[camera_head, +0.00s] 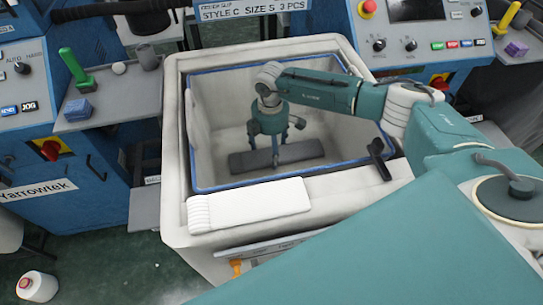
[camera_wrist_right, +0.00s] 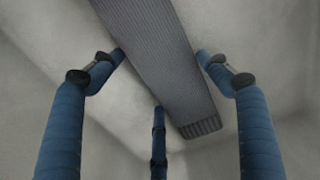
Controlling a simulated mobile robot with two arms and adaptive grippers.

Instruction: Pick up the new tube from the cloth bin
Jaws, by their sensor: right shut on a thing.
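The cloth bin (camera_head: 178,150) is a large pale box with a blue-edged opening. A dark grey ribbed knit tube (camera_head: 245,162) lies flat and crosswise low inside it. My right gripper (camera_head: 276,150) reaches down into the bin and is shut on this tube near its middle. In the right wrist view the tube (camera_wrist_right: 160,50) runs between the fingers, with its ribbed cuff end toward the lower right. The tube looks low, by the bin floor; whether it touches is unclear. My left gripper is not in view.
A white knitted piece (camera_head: 250,205) lies on the bin's front ledge. A black handle (camera_head: 378,160) sits at the right rim. Blue machine consoles (camera_head: 95,150) stand on both sides. A slip (camera_head: 250,10) reads STYLE C SIZE S 3 PCS. A yarn cone (camera_head: 37,287) stands on the floor.

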